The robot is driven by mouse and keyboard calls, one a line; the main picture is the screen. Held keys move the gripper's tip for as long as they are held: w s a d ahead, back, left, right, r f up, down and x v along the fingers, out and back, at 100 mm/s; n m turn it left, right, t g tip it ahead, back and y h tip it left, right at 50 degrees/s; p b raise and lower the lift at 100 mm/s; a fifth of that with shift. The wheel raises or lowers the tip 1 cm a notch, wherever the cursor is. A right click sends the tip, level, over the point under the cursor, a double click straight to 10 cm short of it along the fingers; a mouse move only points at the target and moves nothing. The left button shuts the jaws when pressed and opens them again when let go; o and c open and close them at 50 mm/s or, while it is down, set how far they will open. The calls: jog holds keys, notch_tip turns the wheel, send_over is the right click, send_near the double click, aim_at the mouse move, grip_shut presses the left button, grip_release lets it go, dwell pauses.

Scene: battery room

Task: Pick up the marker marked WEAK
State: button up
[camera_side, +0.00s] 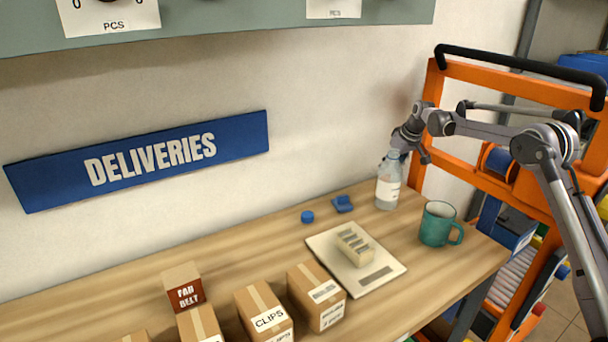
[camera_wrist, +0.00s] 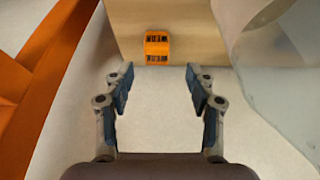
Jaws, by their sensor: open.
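A small orange block with dark lettering, which may be the marker (camera_wrist: 157,47), shows in the wrist view on the tan wooden surface. I cannot read its lettering for sure. I cannot make it out in the side view. My gripper (camera_wrist: 159,78) is open and empty. In the wrist view the block is just beyond the fingertips, roughly centred between them, and apart from both. In the side view my gripper (camera_side: 413,150) is at the back right of the table, beside the top of the clear bottle (camera_side: 387,188).
The bottle also shows close at the right in the wrist view (camera_wrist: 285,75). A teal mug (camera_side: 437,224), a board (camera_side: 385,270) with a slotted block, small blue items (camera_side: 343,204) and several boxes (camera_side: 263,311) stand on the table. An orange frame (camera_side: 480,72) rises at the right.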

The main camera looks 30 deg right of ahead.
jog(key=shift+d+x, duration=0.2)
jog(key=shift+x, duration=2.35)
jog(key=shift+s, duration=0.1)
jog(key=c, duration=1)
